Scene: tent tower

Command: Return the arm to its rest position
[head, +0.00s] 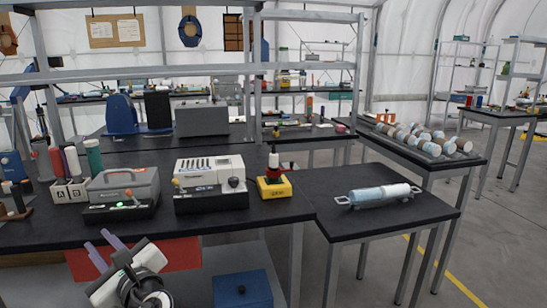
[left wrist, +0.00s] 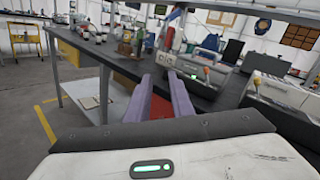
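My left gripper (head: 103,245) is low in the left part of the head view, in front of the front edge of the black workbench (head: 240,218). Its two purple fingers point up and to the left, with a gap between them. In the left wrist view the fingers (left wrist: 161,76) also stand apart with nothing between them, so it is open and empty. The fingers appear clear of the bench and its items. My right arm and gripper do not show in either view.
On the bench stand a grey device with an orange handle (head: 124,186), a white machine (head: 210,176) and a yellow-based unit (head: 273,184). A side table (head: 410,213) holds a light-blue and white cylinder (head: 380,194). A blue box (head: 243,289) sits below. Floor at right is open.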

